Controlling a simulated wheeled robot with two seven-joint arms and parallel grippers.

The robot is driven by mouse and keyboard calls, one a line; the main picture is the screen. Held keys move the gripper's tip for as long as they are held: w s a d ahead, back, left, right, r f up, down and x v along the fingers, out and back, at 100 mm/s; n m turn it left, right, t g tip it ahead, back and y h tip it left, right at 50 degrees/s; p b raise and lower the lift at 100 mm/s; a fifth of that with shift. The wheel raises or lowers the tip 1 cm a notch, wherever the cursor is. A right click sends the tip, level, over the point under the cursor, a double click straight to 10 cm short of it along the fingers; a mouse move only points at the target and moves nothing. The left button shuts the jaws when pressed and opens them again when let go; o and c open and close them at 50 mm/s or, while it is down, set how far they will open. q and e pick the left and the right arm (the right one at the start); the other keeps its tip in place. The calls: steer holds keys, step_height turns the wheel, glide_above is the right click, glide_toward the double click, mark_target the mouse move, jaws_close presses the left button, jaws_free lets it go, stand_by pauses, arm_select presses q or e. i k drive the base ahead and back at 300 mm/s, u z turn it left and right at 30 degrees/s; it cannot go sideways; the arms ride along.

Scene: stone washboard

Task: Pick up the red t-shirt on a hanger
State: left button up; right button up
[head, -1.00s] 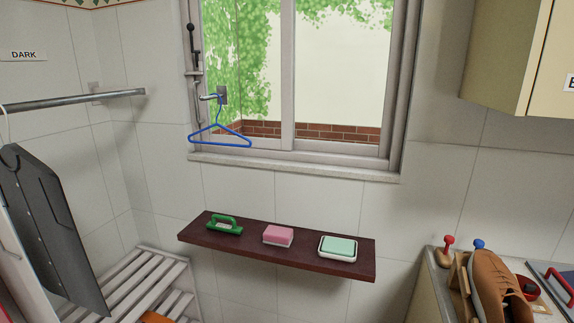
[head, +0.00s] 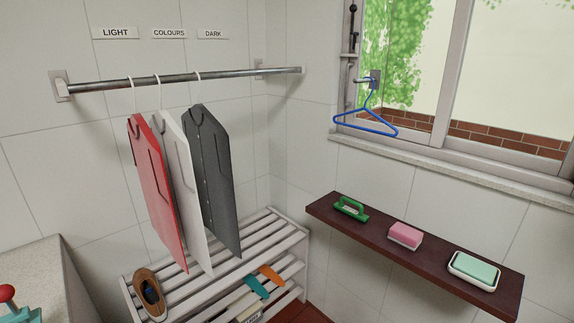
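The red t-shirt (head: 157,190) hangs on a white hanger (head: 132,98) from the metal rail at the left. A dark grey shirt (head: 210,160) hangs to the right of the white one. Neither of my grippers shows in the head view.
The metal rail (head: 235,74) runs along the wall under signs reading LIGHT, COLOURS and DARK. A white slatted rack (head: 265,225) stands below, holding a brown shoe (head: 149,293). A blue hanger (head: 365,124) hangs by the window. A dark shelf (head: 432,262) holds a brush and soaps.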

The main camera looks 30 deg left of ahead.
mark_target(146, 149)
steer(key=u, duration=2.35)
steer(key=k, duration=0.65)
steer(key=u, duration=0.7)
steer(key=i, duration=1.05)
steer(key=z, duration=0.55)
